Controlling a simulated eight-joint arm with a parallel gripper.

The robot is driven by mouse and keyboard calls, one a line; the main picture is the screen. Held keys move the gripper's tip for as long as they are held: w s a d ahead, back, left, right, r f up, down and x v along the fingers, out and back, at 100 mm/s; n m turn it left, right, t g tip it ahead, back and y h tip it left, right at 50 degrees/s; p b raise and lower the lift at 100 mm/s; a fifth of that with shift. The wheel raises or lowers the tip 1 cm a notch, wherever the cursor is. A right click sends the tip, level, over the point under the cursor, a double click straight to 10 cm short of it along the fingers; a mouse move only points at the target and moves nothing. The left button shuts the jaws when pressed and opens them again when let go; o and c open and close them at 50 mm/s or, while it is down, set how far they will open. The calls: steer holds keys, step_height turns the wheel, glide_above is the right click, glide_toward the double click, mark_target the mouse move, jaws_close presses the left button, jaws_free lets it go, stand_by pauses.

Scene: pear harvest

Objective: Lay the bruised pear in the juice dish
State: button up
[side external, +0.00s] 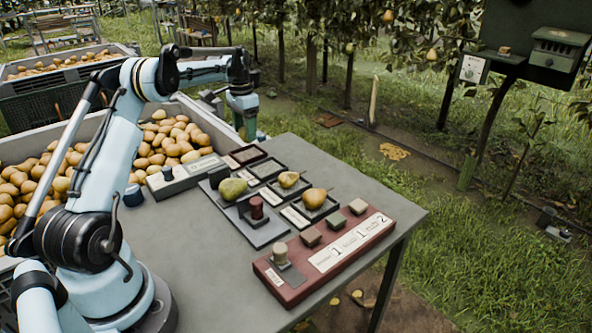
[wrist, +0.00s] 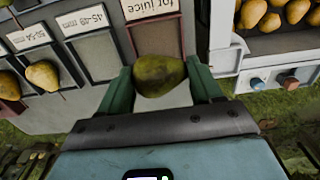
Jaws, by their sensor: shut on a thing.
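My gripper (wrist: 160,85) is shut on an olive-brown pear (wrist: 160,73), its green fingers on either side of it. No distinct bruise can be made out. The juice dish (wrist: 153,36), dark red-brown and labelled "for juice", looks empty and lies just beyond the pear in the wrist view. It also shows at the table's far edge in the side external view (side external: 248,154). There my gripper (side external: 250,128) hangs above and behind that dish, pointing down. The held pear cannot be made out in that view.
An empty dark dish (wrist: 98,56) labelled 45-48 mm sits beside the juice dish. Pears (side external: 289,179) (side external: 314,197) lie in the dishes farther along. A green pear (side external: 232,188) sits on a grey stand. A red-brown panel (side external: 322,255) lies in front, and a pear-filled crate (side external: 185,105) stands left.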

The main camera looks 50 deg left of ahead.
mark_target(244, 141)
steer(key=shift+a+f, duration=0.4)
steer(key=shift+a, duration=0.1)
steer(key=shift+f, duration=1.95)
steer(key=o, duration=1.1)
steer(key=shift+f, duration=0.1)
